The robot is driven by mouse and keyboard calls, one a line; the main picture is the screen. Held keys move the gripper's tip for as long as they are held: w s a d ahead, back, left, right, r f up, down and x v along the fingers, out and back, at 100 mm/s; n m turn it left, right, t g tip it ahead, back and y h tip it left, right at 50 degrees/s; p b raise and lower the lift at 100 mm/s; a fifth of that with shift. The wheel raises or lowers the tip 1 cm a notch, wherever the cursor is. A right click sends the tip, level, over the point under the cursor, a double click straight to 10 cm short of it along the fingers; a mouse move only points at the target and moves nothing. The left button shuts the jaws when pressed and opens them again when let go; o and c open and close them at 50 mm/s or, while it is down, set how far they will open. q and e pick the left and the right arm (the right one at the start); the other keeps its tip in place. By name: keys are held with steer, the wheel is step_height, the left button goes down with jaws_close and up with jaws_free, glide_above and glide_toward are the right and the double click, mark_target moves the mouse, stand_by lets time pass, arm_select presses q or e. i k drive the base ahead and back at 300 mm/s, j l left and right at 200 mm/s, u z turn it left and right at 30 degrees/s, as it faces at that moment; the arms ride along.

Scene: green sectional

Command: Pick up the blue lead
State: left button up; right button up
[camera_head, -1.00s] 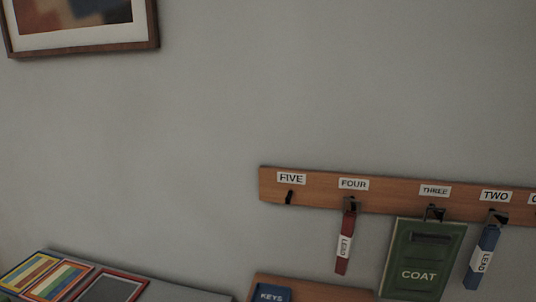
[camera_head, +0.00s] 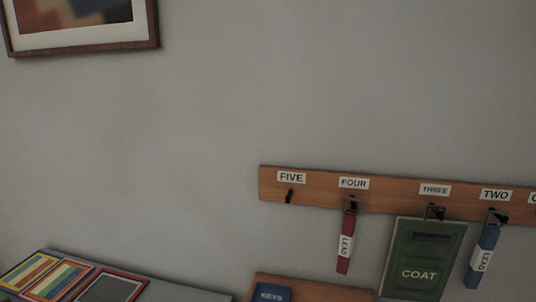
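The blue lead (camera_head: 483,258) is a blue strap with a white LEAD label. It hangs from the hook under the TWO label (camera_head: 496,195) on the wooden rail (camera_head: 395,196), at the right of the head view. A red lead (camera_head: 346,236) hangs under FOUR. A green COAT item (camera_head: 421,258) hangs under THREE, just left of the blue lead. Neither of my grippers shows in the view.
The hook (camera_head: 289,196) under FIVE is empty. A blue KEYS item (camera_head: 271,292) sits at a wooden piece (camera_head: 322,291) below the rail. Framed coloured panels (camera_head: 47,278) lie at bottom left. A picture (camera_head: 80,24) hangs upper left. The wall between is bare.

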mark_target(482, 253)
steer(key=z, duration=1.35)
